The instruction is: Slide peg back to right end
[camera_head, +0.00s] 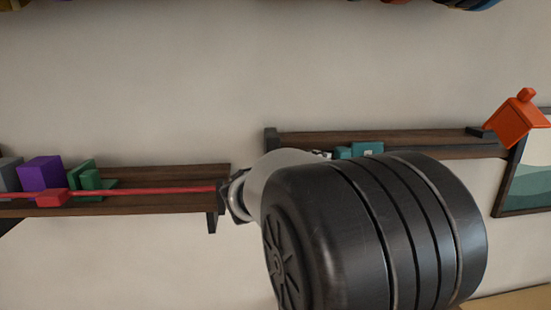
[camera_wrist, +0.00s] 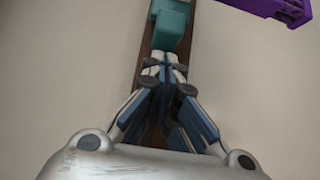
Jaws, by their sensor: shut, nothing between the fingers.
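A teal block (camera_head: 366,149), which looks like the peg, sits on a dark wooden rail (camera_head: 430,139) on the wall. In the wrist view the teal block (camera_wrist: 172,27) is just beyond the fingertips of my gripper (camera_wrist: 166,66). The blue and grey fingers are shut with nothing between them and lie over the rail. I cannot tell whether the fingertips touch the block. In the head view my dark arm link hides the gripper and part of the rail. The right end of the rail has a dark end piece (camera_head: 482,132).
A left shelf (camera_head: 170,177) holds a purple block (camera_head: 42,174), a green piece (camera_head: 84,182) and a red block (camera_head: 52,198) with a red bar. An orange house-shaped piece (camera_head: 517,122) and a picture frame are at right. A purple piece (camera_wrist: 272,8) shows in the wrist view.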

